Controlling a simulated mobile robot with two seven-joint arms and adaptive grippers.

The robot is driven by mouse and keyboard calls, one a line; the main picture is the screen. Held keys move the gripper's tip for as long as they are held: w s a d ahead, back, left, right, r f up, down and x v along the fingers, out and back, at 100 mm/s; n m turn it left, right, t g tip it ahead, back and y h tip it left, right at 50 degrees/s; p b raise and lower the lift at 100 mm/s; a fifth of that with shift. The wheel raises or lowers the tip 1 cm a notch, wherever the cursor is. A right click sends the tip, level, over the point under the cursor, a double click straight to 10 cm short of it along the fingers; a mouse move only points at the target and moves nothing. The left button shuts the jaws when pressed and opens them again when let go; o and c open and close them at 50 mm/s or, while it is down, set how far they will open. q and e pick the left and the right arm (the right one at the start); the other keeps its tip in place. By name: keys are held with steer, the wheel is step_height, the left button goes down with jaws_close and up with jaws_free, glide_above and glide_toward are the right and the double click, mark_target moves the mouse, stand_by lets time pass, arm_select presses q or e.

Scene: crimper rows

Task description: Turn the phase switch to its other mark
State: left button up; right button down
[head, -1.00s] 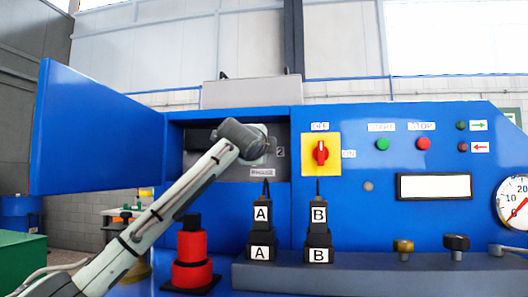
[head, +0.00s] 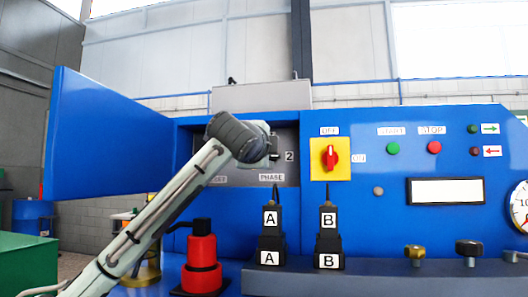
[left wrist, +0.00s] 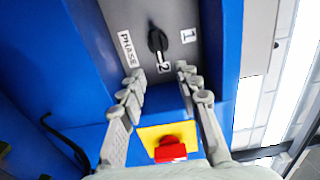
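The phase switch (left wrist: 157,40) is a black knob on a grey panel, seen in the left wrist view. Its white pointer line points toward the 2 mark (left wrist: 164,67). The 1 mark (left wrist: 188,35) is to its right, and the PHASE label (left wrist: 128,48) to its left. My left gripper (left wrist: 160,74) is open, with its fingertips apart and nothing between them. In that picture the fingertips lie just below the knob, one on each side. In the head view my left wrist hides most of the switch area; the PHASE label (head: 272,177) shows below it. My right gripper is not in view.
The open blue cabinet door (head: 105,135) stands left of the recess. A red OFF/ON switch on a yellow plate (head: 331,158) is right of it and also shows between the fingers (left wrist: 170,148). Black A (head: 271,238) and B (head: 328,238) connectors stand below.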

arm_select(q)
steer(key=shift+s+a, duration=0.2)
steer(key=shift+s, duration=0.8)
steer(key=shift+s+a, duration=0.15)
steer(key=shift+s, duration=0.8)
steer(key=shift+f, duration=0.1)
